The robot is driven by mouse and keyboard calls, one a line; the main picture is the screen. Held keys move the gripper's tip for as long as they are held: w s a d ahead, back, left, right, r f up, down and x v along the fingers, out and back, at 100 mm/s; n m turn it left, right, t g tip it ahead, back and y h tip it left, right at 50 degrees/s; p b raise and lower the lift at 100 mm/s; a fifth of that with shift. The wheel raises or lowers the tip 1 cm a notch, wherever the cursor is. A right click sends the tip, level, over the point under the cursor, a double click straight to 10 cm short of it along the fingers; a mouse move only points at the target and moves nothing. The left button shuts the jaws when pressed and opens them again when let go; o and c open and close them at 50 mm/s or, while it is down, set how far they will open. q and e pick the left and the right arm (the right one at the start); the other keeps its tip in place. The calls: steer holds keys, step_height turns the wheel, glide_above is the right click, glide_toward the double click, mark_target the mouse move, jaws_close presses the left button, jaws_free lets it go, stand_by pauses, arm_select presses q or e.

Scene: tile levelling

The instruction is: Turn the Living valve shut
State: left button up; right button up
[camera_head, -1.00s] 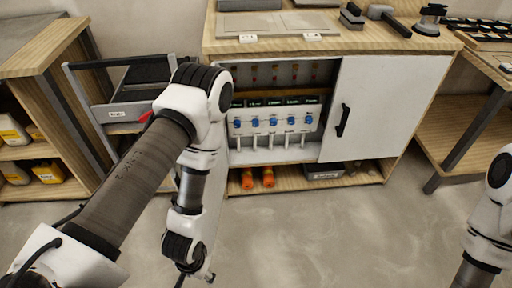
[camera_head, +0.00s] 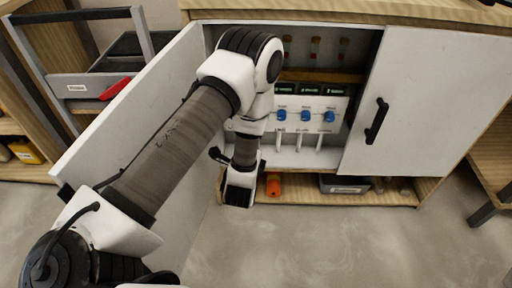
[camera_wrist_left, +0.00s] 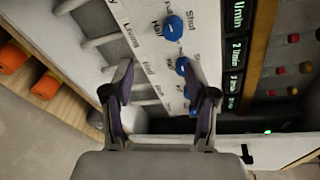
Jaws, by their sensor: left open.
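The Living valve is a blue knob (camera_wrist_left: 174,28) on a white panel (camera_wrist_left: 149,42), near the top of the left wrist view, with "Living" printed beside it. Marks read "Shut" and "Half" around it; its exact setting is hard to read. My left gripper (camera_wrist_left: 162,93) is open and empty, its fingers over the panel, below the Living valve in that view and in front of neighbouring knobs. In the head view, my left arm (camera_head: 185,135) hides part of the panel (camera_head: 342,102), leaving several blue knobs visible at its right. My right gripper is out of view.
The panel sits inside a cabinet. A white door panel (camera_head: 415,95) with a black handle (camera_head: 377,120) covers its right side; another white panel (camera_head: 135,110) stands at the left. White pipes (camera_wrist_left: 101,41) run below the knobs. An orange item (camera_head: 273,185) lies on the bottom shelf.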

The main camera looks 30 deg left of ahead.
arm_select(q)
steer(key=w+a+m+t+y+b, duration=0.1)
steer(key=w+a+m+b, duration=0.1)
steer(key=w, duration=0.6)
steer(key=a+b, duration=0.1)
steer(key=a, duration=0.1)
steer(key=shift+w+a+y+b, duration=0.25)
steer(key=shift+a+y+b, duration=0.05)
steer(key=shift+b, duration=0.1)
steer(key=shift+r, duration=0.15)
jaws_close()
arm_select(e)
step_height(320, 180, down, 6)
